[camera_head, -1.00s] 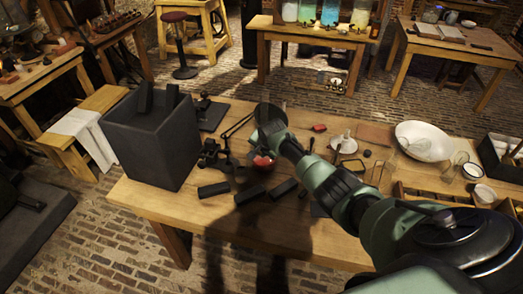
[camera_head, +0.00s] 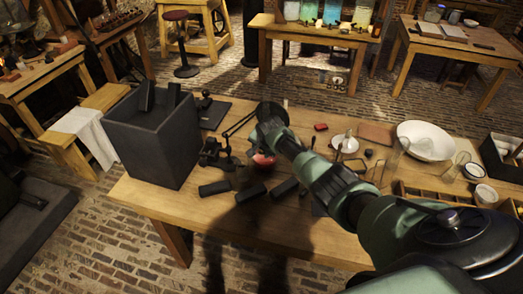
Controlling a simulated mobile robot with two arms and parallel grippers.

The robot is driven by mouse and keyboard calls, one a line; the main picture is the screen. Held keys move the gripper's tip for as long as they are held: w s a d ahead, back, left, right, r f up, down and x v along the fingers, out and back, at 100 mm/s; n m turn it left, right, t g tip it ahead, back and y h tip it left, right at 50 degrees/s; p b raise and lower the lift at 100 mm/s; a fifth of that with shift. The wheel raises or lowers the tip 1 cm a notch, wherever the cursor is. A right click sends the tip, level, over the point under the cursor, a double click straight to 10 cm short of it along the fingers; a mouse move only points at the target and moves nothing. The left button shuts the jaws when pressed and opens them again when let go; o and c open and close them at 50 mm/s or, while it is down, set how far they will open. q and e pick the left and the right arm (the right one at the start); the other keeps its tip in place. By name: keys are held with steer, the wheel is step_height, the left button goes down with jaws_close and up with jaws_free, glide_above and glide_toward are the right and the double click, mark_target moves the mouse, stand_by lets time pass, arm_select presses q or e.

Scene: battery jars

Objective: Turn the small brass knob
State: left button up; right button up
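My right arm reaches in from the lower right over the wooden bench (camera_head: 225,215). Its dark end, with the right gripper (camera_head: 268,120), is above the middle of the bench near a small black stand (camera_head: 216,153) with a thin jointed arm. The fingers are hidden by the wrist, so I cannot tell whether they are open or shut. A rounded red object (camera_head: 263,160) shows just below the wrist. I cannot make out the small brass knob; it is too small or hidden. My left gripper is not in view.
A white bowl (camera_head: 425,140), glassware and a divided wooden tray (camera_head: 425,190) are at the right. Jars of coloured liquid (camera_head: 330,12) stand on a back table.

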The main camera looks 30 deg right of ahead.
steer(key=shift+r, duration=0.1)
steer(key=v, duration=0.7)
steer(key=shift+s+r, duration=0.2)
steer(key=shift+r, duration=0.05)
steer(key=shift+f, duration=0.1)
